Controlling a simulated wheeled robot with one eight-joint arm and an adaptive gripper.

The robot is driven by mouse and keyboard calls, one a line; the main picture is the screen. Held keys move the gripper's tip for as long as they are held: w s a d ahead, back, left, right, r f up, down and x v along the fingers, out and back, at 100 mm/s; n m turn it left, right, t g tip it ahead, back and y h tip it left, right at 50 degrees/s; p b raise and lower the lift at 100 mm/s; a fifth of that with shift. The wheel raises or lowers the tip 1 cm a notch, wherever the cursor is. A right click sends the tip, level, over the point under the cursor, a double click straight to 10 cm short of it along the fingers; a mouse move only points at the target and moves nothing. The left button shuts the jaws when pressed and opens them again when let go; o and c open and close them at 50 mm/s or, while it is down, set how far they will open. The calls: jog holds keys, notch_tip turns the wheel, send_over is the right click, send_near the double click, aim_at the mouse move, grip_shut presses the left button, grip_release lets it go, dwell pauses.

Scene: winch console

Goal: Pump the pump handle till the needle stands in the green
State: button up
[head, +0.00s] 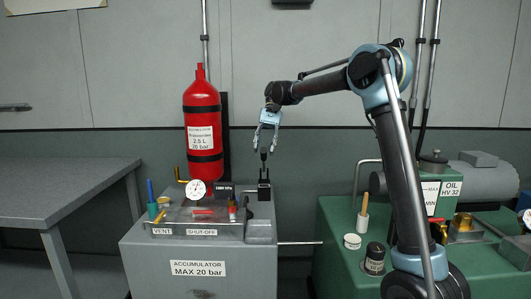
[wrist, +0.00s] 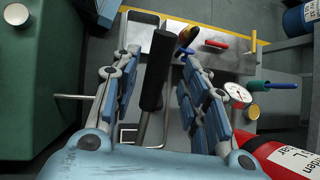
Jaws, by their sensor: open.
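The pump handle (head: 264,160) is a black grip on a rod, standing nearly upright on the black pump block (head: 264,190) at the right of the grey accumulator console (head: 140,250). My gripper (head: 266,139) is open and points down just above the handle. In the wrist view the black grip of the handle (wrist: 158,68) lies between the open fingers (wrist: 161,65), with gaps on both sides. The round white gauge (head: 196,190) is on the console; it also shows in the wrist view (wrist: 238,94). Its needle is too small to read against a green zone.
A red accumulator bottle (head: 203,110) stands behind the console. A green oil unit (head: 335,245) stands at right, and a grey table (head: 60,185) at left. The space above the handle holds my gripper.

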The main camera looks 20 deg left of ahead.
notch_tip(320, 180, up, 8)
dwell(0.4)
